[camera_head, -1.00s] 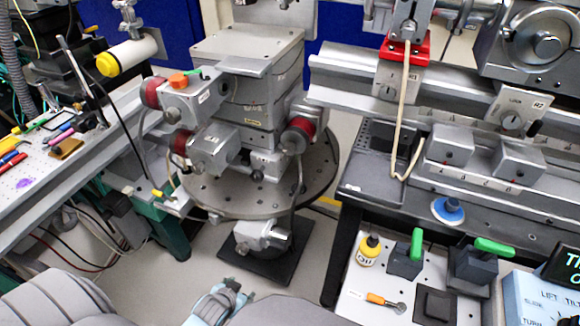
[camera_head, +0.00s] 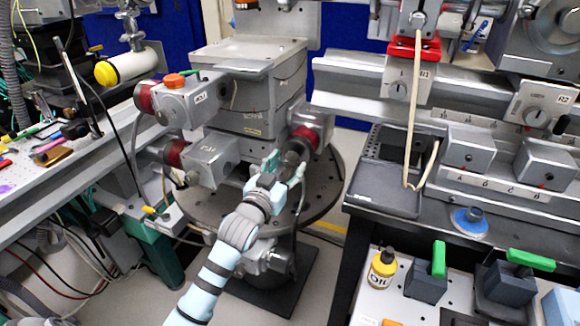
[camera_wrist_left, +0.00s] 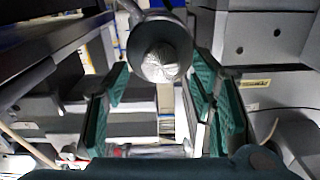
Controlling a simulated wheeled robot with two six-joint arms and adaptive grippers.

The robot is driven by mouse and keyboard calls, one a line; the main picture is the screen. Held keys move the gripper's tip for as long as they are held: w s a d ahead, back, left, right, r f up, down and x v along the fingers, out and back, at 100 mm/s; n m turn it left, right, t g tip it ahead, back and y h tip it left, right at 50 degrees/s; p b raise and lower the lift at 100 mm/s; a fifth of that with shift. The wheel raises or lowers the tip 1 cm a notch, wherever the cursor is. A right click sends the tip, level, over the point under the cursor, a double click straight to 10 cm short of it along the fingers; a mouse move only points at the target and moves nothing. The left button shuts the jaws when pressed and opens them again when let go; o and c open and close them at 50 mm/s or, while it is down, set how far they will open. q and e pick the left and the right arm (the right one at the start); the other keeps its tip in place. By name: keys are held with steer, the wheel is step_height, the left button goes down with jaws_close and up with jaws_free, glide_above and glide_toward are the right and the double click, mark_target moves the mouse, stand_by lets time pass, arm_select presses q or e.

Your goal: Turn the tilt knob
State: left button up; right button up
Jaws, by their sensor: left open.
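The grey stage stack (camera_head: 245,95) stands on a round drilled plate and carries several motor housings with red rings. On its right side is a housing with a red ring (camera_head: 305,137) and a dark round knob (camera_head: 296,150). I cannot read a label that marks it as the tilt knob. My left gripper (camera_head: 284,168) is right at this knob, its fingers spread on either side. In the left wrist view the knob's dark disc with a silvery end (camera_wrist_left: 160,62) shows between the open green-padded fingers (camera_wrist_left: 160,88). Contact cannot be told. My right gripper is out of view.
Other housings with red rings sit at the upper left (camera_head: 180,100) and lower left (camera_head: 210,160) of the stack. A cable hangs beside the gripper. To the right are a dark tray (camera_head: 388,198), a rail and an oil bottle (camera_head: 382,268).

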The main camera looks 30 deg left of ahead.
arm_select(q)
steer(key=shift+w, duration=1.25)
steer(key=c, duration=1.1)
steer(key=shift+a, duration=0.1)
steer(key=shift+c, duration=0.2)
steer(key=shift+r+m+p, duration=0.2)
steer(key=shift+m+p, duration=0.6)
steer(key=shift+p, duration=0.15)
steer(key=shift+m+p, duration=0.6)
steer(key=shift+p, duration=0.2)
steer(key=shift+c, duration=0.2)
steer(key=shift+m+p, duration=0.9)
steer(key=shift+f+m+p, duration=0.1)
steer(key=shift+m+p, duration=0.4)
steer(key=shift+m, duration=0.2)
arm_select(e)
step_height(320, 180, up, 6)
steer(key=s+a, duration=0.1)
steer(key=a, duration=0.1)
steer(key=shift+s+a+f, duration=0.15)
